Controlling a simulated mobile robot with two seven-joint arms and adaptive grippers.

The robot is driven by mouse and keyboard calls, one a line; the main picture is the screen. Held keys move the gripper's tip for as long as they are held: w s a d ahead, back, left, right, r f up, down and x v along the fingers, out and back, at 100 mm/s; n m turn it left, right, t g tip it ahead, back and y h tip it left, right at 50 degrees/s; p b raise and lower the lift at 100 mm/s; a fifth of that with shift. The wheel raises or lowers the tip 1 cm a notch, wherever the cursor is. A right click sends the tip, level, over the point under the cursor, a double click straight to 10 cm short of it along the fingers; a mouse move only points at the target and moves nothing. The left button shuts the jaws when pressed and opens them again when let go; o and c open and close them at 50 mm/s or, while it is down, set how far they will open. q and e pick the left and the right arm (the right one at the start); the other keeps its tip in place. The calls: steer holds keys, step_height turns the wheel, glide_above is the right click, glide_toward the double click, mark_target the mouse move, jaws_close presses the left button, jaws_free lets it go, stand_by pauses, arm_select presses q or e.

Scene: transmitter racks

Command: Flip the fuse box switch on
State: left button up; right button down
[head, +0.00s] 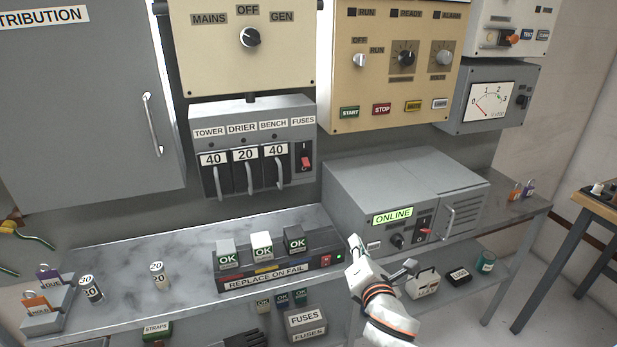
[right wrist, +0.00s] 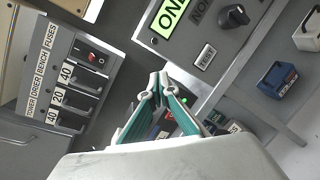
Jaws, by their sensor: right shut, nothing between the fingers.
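The grey fuse box (head: 255,113) hangs on the wall under the MAINS panel. It is labelled TOWER, DRIER, BENCH and FUSES, and holds three fuse carriers marked 40, 20 and 40 with grey handles. Its red switch (head: 306,162) is at its right end under FUSES; I cannot tell its position for sure. My right gripper (head: 354,243) is shut and empty, below and right of the switch, apart from it, in front of the ONLINE unit. In the right wrist view the fingers (right wrist: 160,82) meet at the tips; the fuse box (right wrist: 47,60) and switch (right wrist: 92,57) lie left. My left gripper is out of view.
The grey ONLINE unit (head: 350,180) stands on the marble shelf (head: 110,262), close to my right gripper. A REPLACE ON FAIL strip (head: 285,276) with several OK blocks is in front. The beige MAINS panel (head: 205,60) is above the fuse box.

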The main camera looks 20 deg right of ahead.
mark_target(306, 163)
steer(key=w+a+r+n+t+y, duration=0.3)
steer(key=w+a+r+n, duration=0.3)
steer(key=n, duration=0.5)
step_height(306, 163, up, 3)
steer(key=w, duration=0.2)
steer(key=shift+w+a+n+t+y, duration=0.2)
steer(key=shift+w+n+t+y, duration=0.1)
steer(key=shift+t+y, duration=0.1)
steer(key=shift+f, duration=0.1)
steer(key=w, duration=0.3)
steer(key=w+r, duration=0.1)
steer(key=w, duration=0.6)
steer(key=shift+a+r, duration=0.15)
steer(key=shift+r, duration=0.1)
